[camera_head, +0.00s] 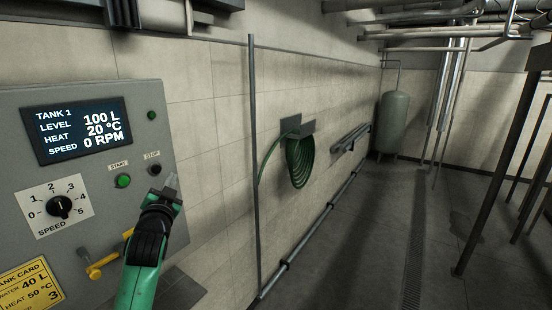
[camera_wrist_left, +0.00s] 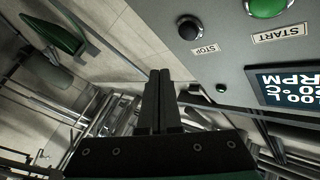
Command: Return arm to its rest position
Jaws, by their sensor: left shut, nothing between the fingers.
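My left gripper (camera_head: 171,182) is in front of the right edge of the grey control panel (camera_head: 105,98), just below the black STOP button (camera_head: 155,170). Its fingers are together and empty. The left wrist view shows the closed fingers (camera_wrist_left: 159,74) pointing past the panel, with the STOP button (camera_wrist_left: 189,28) and green START button (camera_wrist_left: 266,7) above them. I cannot tell how far the fingertips are from the panel. The green START button (camera_head: 123,181) also shows in the head view. My right gripper is not in view.
The display (camera_head: 82,129) reads TANK 1, 100 L, 20 °C, 0 RPM. A speed dial (camera_head: 60,206), yellow-handled valve (camera_head: 97,268) and yellow tank card (camera_head: 30,286) are left of my arm. A green hose (camera_head: 300,163) hangs on the wall.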

